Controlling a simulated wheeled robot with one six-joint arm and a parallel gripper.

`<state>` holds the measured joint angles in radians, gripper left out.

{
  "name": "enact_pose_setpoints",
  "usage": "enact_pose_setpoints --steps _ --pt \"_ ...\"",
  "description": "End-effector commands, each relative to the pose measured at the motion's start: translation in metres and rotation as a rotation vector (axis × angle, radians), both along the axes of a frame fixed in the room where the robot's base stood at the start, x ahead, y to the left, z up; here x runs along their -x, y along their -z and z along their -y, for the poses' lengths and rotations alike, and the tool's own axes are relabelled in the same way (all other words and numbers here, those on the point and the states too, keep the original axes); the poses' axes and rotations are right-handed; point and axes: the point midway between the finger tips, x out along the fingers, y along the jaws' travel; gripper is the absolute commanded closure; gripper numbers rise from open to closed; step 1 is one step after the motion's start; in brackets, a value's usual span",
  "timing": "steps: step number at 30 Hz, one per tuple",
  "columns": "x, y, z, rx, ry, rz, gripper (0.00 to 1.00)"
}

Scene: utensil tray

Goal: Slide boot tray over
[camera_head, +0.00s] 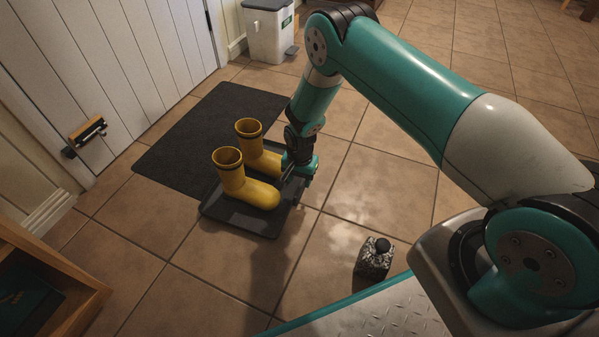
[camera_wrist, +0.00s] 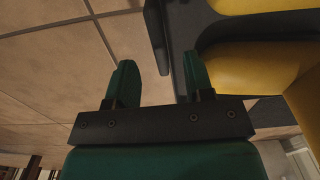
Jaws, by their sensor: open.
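The dark boot tray (camera_head: 240,220) lies on the tiled floor, partly against or over the dark mat's near edge. Two yellow boots stand on it, the nearer boot (camera_head: 235,180) and the farther boot (camera_head: 252,145). My gripper (camera_head: 287,172) is at the tray's right side, close to the boots. In the wrist view my gripper (camera_wrist: 155,80) is open, with its two fingers apart. The tray's raised rim (camera_wrist: 157,40) reaches into the space between the fingertips. The yellow boots (camera_wrist: 255,75) show close beside the right finger. I cannot tell whether either finger touches the rim.
A dark floor mat (camera_head: 190,140) lies behind the tray by the white plank door (camera_head: 100,70). A white pedal bin (camera_head: 268,30) stands at the back. A dark speckled block with a knob (camera_head: 376,256) sits to the right. A wooden shelf (camera_head: 60,265) stands at lower left.

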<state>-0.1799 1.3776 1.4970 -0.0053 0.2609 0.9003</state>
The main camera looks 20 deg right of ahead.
Motion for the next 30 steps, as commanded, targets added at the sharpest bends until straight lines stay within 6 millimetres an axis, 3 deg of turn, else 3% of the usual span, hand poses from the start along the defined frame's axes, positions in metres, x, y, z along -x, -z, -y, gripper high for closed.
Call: enact_pose_setpoints --steps 1,7,21,23,27,30 --pt "0.0 0.016 0.0 0.0 0.0 -0.001 0.52" --pt "0.0 0.041 0.0 0.0 0.0 0.0 0.52" --pt "0.0 0.048 0.0 0.0 0.0 0.0 0.52" --pt "0.0 0.048 0.0 0.0 0.0 0.0 0.64" --pt "0.0 0.048 0.0 0.0 0.0 0.0 0.96" --pt "0.0 0.048 0.0 0.0 0.0 0.0 1.0"
